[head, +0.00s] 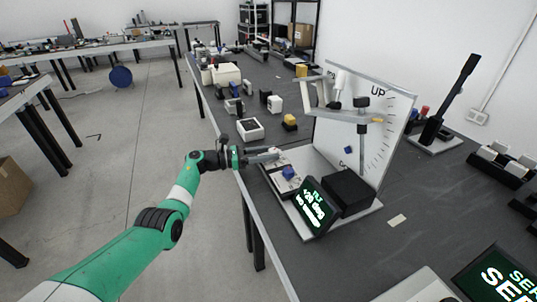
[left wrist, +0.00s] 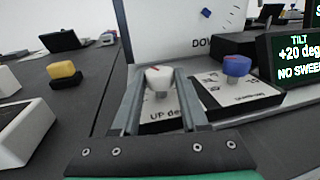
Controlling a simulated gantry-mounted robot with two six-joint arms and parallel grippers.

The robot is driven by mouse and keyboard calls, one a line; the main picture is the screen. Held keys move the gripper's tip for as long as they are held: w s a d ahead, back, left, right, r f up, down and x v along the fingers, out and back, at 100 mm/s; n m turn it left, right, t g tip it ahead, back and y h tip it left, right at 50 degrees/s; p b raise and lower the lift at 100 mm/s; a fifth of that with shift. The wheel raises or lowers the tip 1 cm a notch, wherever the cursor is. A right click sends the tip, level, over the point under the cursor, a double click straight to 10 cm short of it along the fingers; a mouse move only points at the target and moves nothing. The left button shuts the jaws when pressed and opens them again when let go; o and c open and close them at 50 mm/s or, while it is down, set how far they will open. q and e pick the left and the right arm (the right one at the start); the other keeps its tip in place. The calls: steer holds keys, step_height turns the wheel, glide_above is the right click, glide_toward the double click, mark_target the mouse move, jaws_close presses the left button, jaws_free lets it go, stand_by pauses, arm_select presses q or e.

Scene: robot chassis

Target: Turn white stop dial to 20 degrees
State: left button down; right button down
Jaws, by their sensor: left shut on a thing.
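The white stop dial (left wrist: 158,78) stands on a plate marked "UP de…" in the left wrist view, between the two fingers of my left gripper (left wrist: 160,82). The gripper is shut on the dial. In the head view my left gripper (head: 277,154) reaches in over the left end of the dial panel, and I cannot make out the white dial there. A blue dial (left wrist: 237,66) stands to the right on its own plate; it also shows in the head view (head: 289,172). The screen (left wrist: 295,48) reads "TILT +20 deg" and "NO SWEEP…". My right gripper is not in view.
A white upright board (head: 335,140) with "UP" and tick marks stands behind the dials, with a black box (head: 349,190) before it. A white box (head: 250,129) and a yellow-topped block (head: 290,121) stand beyond. A black lever (head: 450,100) is at right.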

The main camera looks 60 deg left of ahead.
arm_select(q)
steer(key=shift+c, duration=2.1)
jaws_free()
steer(key=shift+s, duration=0.1)
steer(key=shift+s+a+r+p, duration=0.1)
steer(key=shift+s+p, duration=0.2)
steer(key=p+v, duration=0.3)
steer(key=v, duration=0.7)
steer(key=shift+s, duration=0.4)
